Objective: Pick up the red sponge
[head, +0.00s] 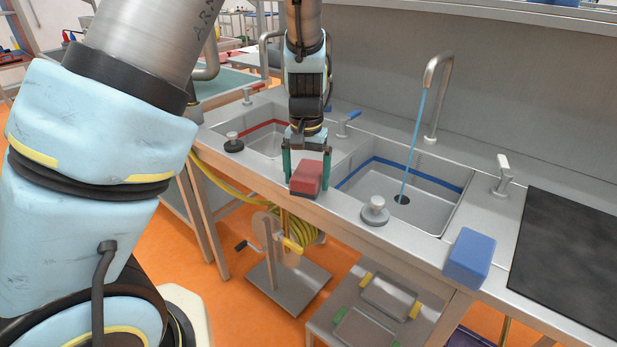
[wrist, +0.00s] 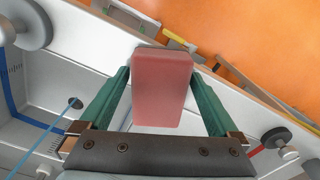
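The red sponge (head: 307,178) is at the front edge of the sink counter, between the two basins. My gripper (head: 307,172) points down over it, with one green finger on each side. In the wrist view the sponge (wrist: 162,88) fills the space between the fingers (wrist: 160,72). Both fingertips are very close to its sides. I cannot tell whether they press on it or a thin gap remains. The sponge's underside is hidden, so I cannot tell whether it rests on the counter.
A blue sponge (head: 470,258) stands on the counter at right, beside a dark mat (head: 570,265). A pale drain plug (head: 375,211) sits on the front rim. Water runs from a tap (head: 436,90) into the right basin. A dark plug (head: 233,143) is at left.

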